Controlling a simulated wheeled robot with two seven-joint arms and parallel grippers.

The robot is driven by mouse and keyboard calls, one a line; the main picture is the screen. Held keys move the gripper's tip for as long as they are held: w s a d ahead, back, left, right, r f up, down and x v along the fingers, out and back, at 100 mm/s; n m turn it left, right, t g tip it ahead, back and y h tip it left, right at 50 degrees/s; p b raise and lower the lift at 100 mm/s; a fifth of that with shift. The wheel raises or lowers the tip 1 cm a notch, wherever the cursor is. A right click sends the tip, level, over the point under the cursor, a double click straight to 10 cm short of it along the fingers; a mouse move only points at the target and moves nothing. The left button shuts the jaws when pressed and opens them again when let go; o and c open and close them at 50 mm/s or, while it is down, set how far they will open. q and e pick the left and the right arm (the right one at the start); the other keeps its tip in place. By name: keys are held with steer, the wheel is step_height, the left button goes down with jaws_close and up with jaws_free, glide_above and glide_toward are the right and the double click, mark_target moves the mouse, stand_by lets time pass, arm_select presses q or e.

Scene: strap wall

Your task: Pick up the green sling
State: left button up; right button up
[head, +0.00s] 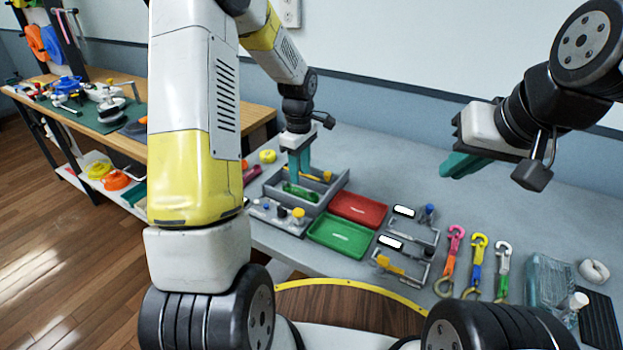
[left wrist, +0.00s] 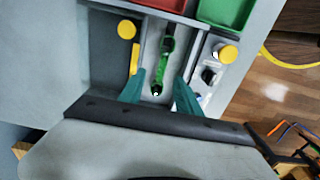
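A long green item with a dark band, which looks like the green sling (left wrist: 164,62), lies in a narrow compartment of the grey tray. It also shows in the head view (head: 300,192). My left gripper (head: 299,168) points down over the tray. In the left wrist view its teal fingers (left wrist: 158,92) are apart, one on each side of the item's near end, with nothing between them that I can see held. Whether they touch it I cannot tell. My right gripper (head: 466,164) is in the air at the right, away from the tray; its finger gap is unclear.
A red tray (head: 358,207) and a green tray (head: 341,236) stand beside the grey tray. Several hooked straps lie at the right, one with a green band (head: 502,262). A clear box (head: 549,282) stands further right. The table behind is mostly free.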

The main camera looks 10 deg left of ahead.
mark_target(300, 190)
arm_select(q)
step_height(300, 190, down, 6)
steer(key=shift+s+r, duration=0.1)
steer(key=shift+s, duration=0.05)
jaws_close()
